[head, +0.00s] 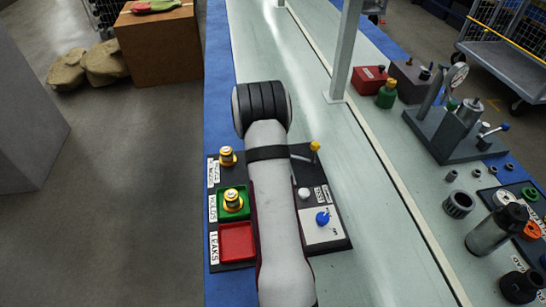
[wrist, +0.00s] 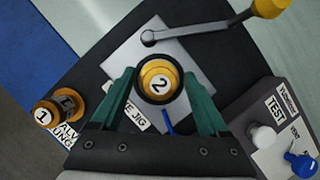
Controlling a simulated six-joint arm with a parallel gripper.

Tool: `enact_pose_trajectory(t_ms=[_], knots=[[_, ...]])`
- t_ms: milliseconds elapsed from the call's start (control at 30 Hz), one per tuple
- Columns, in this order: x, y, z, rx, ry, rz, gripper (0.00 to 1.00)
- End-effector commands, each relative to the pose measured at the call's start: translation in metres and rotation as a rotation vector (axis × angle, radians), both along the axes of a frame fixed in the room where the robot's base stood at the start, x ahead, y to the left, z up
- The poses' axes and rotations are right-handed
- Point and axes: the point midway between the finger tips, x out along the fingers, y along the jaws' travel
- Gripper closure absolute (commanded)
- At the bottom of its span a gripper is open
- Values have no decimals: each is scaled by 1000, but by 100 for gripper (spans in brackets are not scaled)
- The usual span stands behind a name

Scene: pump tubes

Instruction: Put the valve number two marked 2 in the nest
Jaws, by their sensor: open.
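In the wrist view, valve number two (wrist: 160,79), a yellow cap with a white disc marked 2, stands upright in a dark ring on a pale metal plate (wrist: 118,63). A partly covered label below seems to read JIG. The ring looks like the nest, but I cannot tell how deep the valve sits. My gripper (wrist: 159,75) is open, its green fingers on either side of the valve with small gaps visible. In the head view, my arm hides valve two and the gripper.
A yellow-knobbed lever (wrist: 210,28) reaches over the plate. A TEST box (wrist: 278,125) with a blue knob (wrist: 301,165) is at right. The head view shows another valve (head: 233,201) in a green tray and an empty red tray (head: 237,242).

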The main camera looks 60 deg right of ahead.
Motion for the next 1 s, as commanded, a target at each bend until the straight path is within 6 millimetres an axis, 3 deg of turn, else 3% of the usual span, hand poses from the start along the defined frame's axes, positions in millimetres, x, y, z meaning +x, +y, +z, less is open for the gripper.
enact_pose_trajectory(t_ms=[167, 600, 867, 933, 967, 1000], knots=[[0, 1, 7, -1, -2, 1, 22], [1, 41, 103, -2, -2, 0, 22], [0, 50, 116, 3, -6, -13, 22], [3, 78, 129, 26, -61, -114, 22], [4, 101, 139, 46, -103, -202, 22], [1, 141, 154, 87, -169, -356, 22]])
